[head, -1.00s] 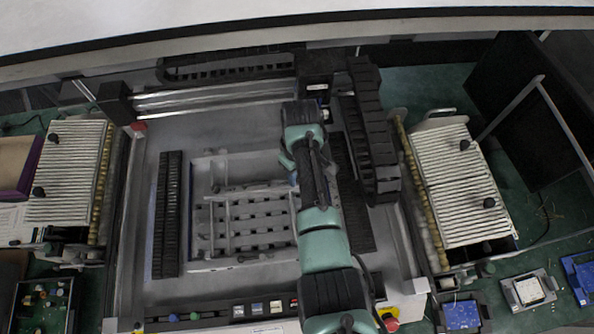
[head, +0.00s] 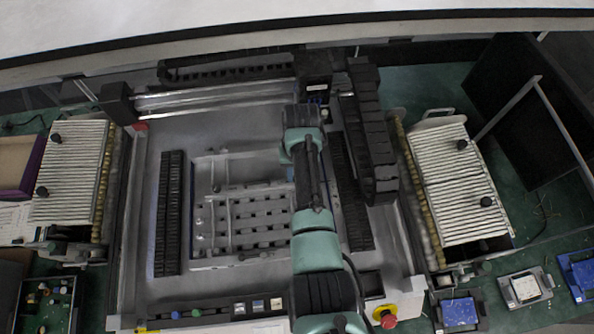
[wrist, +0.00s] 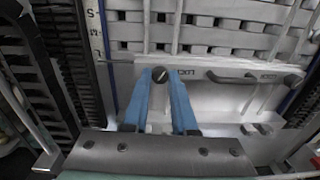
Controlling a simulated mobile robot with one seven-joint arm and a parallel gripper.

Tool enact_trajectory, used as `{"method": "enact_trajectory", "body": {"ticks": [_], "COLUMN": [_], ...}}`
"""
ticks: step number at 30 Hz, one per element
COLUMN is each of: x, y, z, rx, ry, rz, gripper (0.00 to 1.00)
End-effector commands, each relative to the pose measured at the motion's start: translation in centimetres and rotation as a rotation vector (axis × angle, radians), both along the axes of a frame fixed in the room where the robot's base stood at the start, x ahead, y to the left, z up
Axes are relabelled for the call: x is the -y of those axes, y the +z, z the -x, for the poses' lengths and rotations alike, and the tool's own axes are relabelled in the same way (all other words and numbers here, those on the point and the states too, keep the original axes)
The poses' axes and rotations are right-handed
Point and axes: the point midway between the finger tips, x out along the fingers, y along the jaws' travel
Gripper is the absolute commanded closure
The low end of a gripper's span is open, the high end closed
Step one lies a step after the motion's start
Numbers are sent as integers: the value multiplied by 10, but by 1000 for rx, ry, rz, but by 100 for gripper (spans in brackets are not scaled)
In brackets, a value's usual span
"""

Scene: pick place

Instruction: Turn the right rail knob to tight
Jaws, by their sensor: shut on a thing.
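The rail knob (wrist: 159,75) is a small dark round knob with a pale line across its face, on the pale rail plate (wrist: 215,95) in the wrist view. My gripper (wrist: 160,79) has its two blue fingertips at either side of it, closed on it. The line on the knob lies slanted; I cannot tell whether that is tight. The small lettering beside the knob is too blurred to read. In the head view, my arm covers the knob and most of my gripper, at the right end of the rail.
A dark bar handle (wrist: 236,77) is fixed along the same plate. Black slotted strips (head: 169,213) flank the grid fixture (head: 247,225) in the head view. A black cable chain (head: 369,140) stands right of my arm. Ribbed racks (head: 458,182) stand at both sides.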

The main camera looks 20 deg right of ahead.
Motion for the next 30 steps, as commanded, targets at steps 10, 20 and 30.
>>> {"method": "enact_trajectory", "body": {"ticks": [10,20,30], "x": [1,0,0], "y": [2,1,2], "z": [-2,-1,-1], "rx": [4,4,3], "ry": [-18,-17,-17], "rz": [1,0,0], "gripper": [100,46,44]}}
